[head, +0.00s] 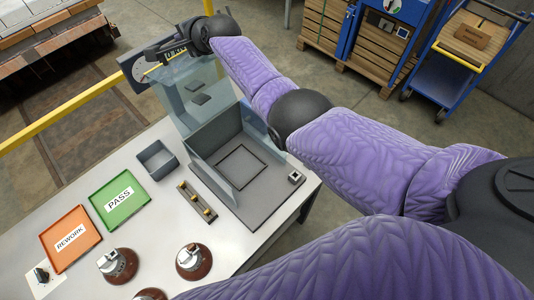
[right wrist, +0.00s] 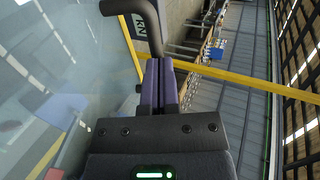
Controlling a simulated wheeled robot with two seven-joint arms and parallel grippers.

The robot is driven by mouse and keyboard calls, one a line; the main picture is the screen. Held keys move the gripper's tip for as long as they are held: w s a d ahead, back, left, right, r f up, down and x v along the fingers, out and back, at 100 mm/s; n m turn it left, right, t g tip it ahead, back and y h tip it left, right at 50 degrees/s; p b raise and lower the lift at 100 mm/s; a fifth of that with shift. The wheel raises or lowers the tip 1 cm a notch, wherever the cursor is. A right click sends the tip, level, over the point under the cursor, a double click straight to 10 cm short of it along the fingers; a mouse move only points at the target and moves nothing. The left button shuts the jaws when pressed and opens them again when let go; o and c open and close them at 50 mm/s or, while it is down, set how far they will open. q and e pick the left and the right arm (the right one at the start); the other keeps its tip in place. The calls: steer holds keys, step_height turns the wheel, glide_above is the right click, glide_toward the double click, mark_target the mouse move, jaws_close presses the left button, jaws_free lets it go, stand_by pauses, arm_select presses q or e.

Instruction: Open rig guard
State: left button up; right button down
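The rig guard is a clear-walled box on a grey base (head: 265,200) at the table's far right corner. Its clear tinted panel (head: 222,75) stands raised at the back, above the walls, so the inside of the box shows from above. My right gripper (head: 152,51) is at the raised panel's upper edge, its arm reaching over from the right. In the right wrist view its two fingers (right wrist: 161,84) lie together with only a thin line between them. A dark bent handle (right wrist: 149,22) reaches down beside the fingertips; I cannot tell whether they touch. My left gripper is out of view.
A grey bin (head: 157,160), green PASS tray (head: 119,199), orange REWORK tray (head: 70,238), a slotted holder (head: 197,202) and brown-based insulators (head: 194,261) stand on the table. A yellow rail (head: 70,103) runs behind. A blue cart (head: 465,65) is on the floor at right.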

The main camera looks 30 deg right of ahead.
steer(key=shift+w+a, duration=0.1)
steer(key=shift+w, duration=0.3)
stand_by(0.4)
